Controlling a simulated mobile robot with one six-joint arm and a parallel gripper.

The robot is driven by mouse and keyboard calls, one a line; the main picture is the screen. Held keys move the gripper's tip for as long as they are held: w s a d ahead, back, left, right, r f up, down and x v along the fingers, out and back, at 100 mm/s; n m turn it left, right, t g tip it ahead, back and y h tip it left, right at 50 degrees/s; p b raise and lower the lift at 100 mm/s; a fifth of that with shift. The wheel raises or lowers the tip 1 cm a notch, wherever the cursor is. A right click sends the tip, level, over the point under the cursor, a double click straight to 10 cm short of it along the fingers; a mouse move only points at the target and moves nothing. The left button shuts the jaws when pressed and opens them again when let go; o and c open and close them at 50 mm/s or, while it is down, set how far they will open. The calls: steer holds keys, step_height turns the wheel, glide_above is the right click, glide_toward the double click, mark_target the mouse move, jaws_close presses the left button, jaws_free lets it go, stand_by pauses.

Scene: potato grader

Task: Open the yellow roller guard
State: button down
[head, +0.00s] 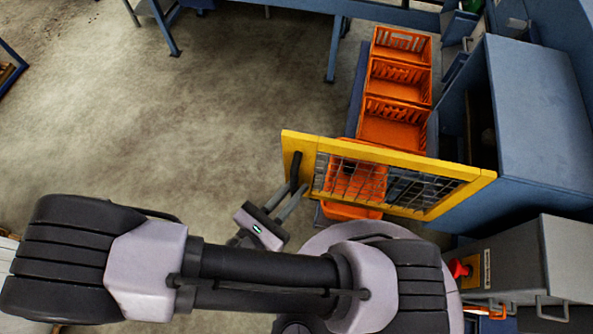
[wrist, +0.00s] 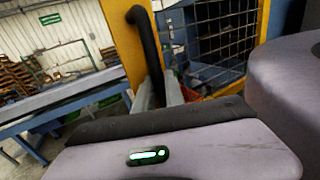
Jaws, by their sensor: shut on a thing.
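The yellow roller guard (head: 390,156) is a yellow frame with wire mesh. It stands out from the blue machine at the right, over the row of orange crates, with its free end toward the left. Its black bar handle (head: 295,172) is on the left end plate. My gripper (head: 293,192) is shut on this handle. In the wrist view the handle (wrist: 146,40) runs down between my gripper's fingers (wrist: 163,92), and the guard's yellow frame (wrist: 123,38) is just behind it. The finger contact is partly hidden by the gripper body.
Several orange crates (head: 397,102) stand in a row beside the blue machine (head: 535,110). A grey control box (head: 570,255) with a red button (head: 459,268) is at the lower right. Open concrete floor (head: 200,110) lies to the left.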

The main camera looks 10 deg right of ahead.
steer(key=shift+s, duration=0.4)
steer(key=shift+a, duration=0.1)
steer(key=c, duration=1.4)
jaws_free()
steer(key=v, duration=1.7)
steer(key=shift+s+a, duration=0.1)
